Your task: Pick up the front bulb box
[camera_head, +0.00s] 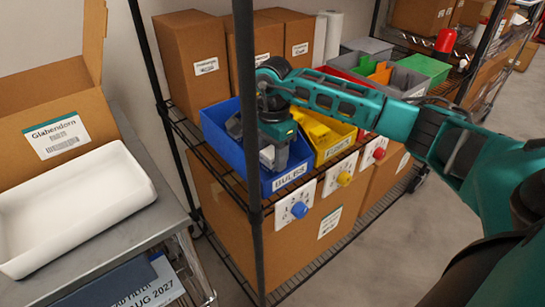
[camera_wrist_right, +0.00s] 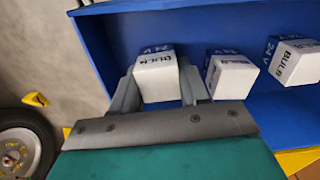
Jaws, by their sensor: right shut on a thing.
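My right gripper (camera_head: 277,155) reaches down into the blue bin (camera_head: 288,178) labelled BULBS on the wire shelf. In the right wrist view, its two fingers (camera_wrist_right: 160,88) are shut on the front bulb box (camera_wrist_right: 156,80), a small white and dark blue box marked BULB and 24 V. Two similar bulb boxes, a middle one (camera_wrist_right: 231,76) and a far one (camera_wrist_right: 296,62), lie in a row to its right in the bin, apart from the fingers. In the head view the gripper mostly hides the held box. My left gripper is not in view.
A yellow bin (camera_head: 330,136) stands right beside the blue bin. A black shelf post (camera_head: 250,90) rises in front of them. Cardboard boxes (camera_head: 193,62) stand behind. A white tray (camera_head: 75,205) lies on the grey table at left, by an open carton (camera_head: 58,133).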

